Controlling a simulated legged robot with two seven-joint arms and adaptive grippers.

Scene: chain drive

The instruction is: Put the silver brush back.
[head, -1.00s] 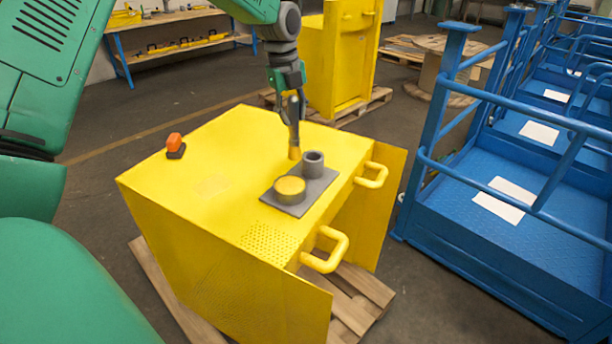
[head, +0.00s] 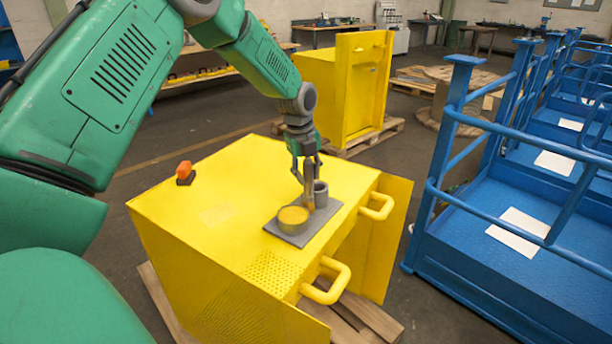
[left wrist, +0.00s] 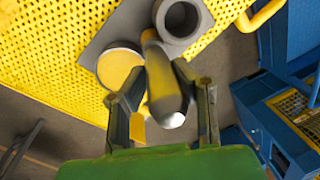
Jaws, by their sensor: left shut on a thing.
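My left gripper (head: 306,182) points down over the yellow cabinet's top, shut on the silver brush (left wrist: 165,85). In the left wrist view the gripper (left wrist: 160,82) has its fingers on both sides of the brush's silver handle. The brush's yellow tip end (head: 308,203) points down, beside the grey hollow holder (head: 321,194) on its left, and appears outside its opening. I cannot tell whether the tip touches the plate. The round tin with yellow content (head: 293,220) stands next to the holder on the grey plate (head: 300,238). My right gripper is out of view.
The yellow cabinet (head: 225,222) has two handles (head: 376,207) on its right side. An orange-and-black object (head: 185,173) sits at its back left corner. Blue railed platforms (head: 480,225) stand at the right. The left part of the cabinet top is clear.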

